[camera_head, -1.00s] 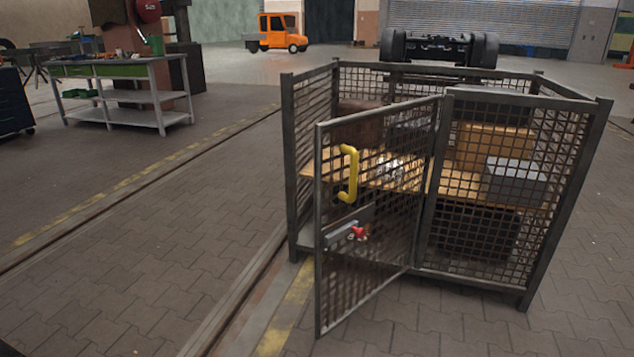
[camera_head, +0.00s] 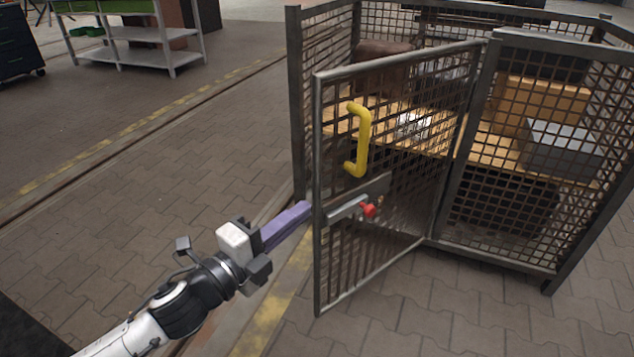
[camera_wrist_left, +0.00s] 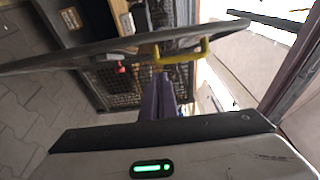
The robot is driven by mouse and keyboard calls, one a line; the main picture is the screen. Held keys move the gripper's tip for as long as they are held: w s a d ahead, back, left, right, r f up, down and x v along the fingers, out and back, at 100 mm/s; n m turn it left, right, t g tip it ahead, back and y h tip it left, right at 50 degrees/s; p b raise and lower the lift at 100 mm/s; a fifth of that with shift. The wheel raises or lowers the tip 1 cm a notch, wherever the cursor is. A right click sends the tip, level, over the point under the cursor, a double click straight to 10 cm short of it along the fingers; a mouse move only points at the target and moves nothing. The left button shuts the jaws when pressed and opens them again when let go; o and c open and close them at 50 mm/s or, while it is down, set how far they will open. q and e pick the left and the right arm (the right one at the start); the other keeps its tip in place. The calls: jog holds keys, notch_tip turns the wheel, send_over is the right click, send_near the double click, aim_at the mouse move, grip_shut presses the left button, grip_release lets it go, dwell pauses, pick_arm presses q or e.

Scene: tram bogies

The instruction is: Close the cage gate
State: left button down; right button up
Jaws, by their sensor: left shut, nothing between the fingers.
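The cage gate (camera_head: 395,235) is a grey mesh door that stands ajar, swung outward from its hinge post on the right. It carries a yellow handle (camera_head: 364,140) and a latch bar with a red knob (camera_head: 369,211). My left gripper (camera_head: 305,210) has purple fingers, shut and empty, with the tips at the gate's free edge; whether they touch it is unclear. In the left wrist view the purple fingers (camera_wrist_left: 157,97) point toward the gate frame (camera_wrist_left: 130,45), with the yellow handle (camera_wrist_left: 183,52) beside them. My right gripper is not in view.
The mesh cage (camera_head: 296,100) holds a wooden shelf with a cardboard box (camera_head: 540,105), a grey box (camera_head: 563,148) and a brown item. A workbench (camera_head: 135,45) stands at the back left. The paved floor left of the cage is clear.

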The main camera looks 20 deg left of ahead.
aim_at(319, 183)
pick_arm(q)
jog(key=w, duration=0.5)
jog(key=w+b, duration=0.1)
jog(key=w, duration=0.4)
jog(key=shift+w+d+f, duration=0.15)
jog(key=shift+w+d, duration=0.05)
jog(key=shift+w, duration=0.1)
jog(key=shift+w+a, duration=0.3)
jog(key=shift+a, duration=0.15)
